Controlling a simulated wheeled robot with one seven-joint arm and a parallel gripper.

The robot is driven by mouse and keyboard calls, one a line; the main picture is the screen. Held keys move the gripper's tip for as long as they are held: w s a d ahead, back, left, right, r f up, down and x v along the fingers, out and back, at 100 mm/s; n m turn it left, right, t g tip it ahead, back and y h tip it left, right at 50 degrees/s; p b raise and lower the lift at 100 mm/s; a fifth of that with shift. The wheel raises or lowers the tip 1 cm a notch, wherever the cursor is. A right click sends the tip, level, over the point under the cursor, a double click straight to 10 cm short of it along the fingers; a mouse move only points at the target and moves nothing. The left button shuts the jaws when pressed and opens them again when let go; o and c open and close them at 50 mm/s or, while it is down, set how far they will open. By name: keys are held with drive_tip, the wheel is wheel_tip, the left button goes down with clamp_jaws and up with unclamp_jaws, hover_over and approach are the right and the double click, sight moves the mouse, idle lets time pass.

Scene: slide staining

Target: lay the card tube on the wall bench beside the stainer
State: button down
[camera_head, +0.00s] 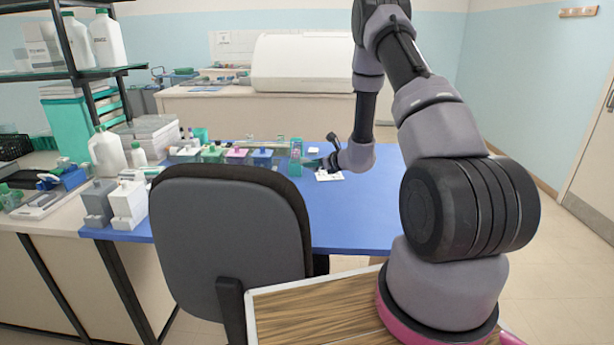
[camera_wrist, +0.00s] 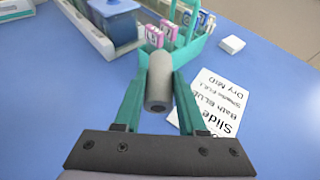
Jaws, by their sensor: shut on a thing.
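The card tube (camera_wrist: 158,82) is a grey-beige cylinder between the two teal fingers of my gripper (camera_wrist: 157,98), its dark open end facing the wrist camera. My gripper is shut on it over the blue-topped table. In the head view my gripper (camera_head: 318,163) is small, at the table's far side, and I cannot make out the tube there. A large cream machine with a rounded lid, apparently the stainer (camera_head: 303,62), stands on the wall bench (camera_head: 255,105) at the back.
A teal carrier (camera_wrist: 190,50) with slide boxes stands just beyond the tube. A printed card (camera_wrist: 212,100) and a small white block (camera_wrist: 232,44) lie to its right. A grey chair (camera_head: 230,230) stands before the blue table (camera_head: 350,225). Bottles and shelves fill the left.

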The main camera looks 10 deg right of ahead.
sight(313, 182)
drive_tip(key=shift+f, duration=2.35)
drive_tip(key=shift+d+f, duration=0.1)
drive_tip(key=shift+c, duration=2.4)
unclamp_jaws()
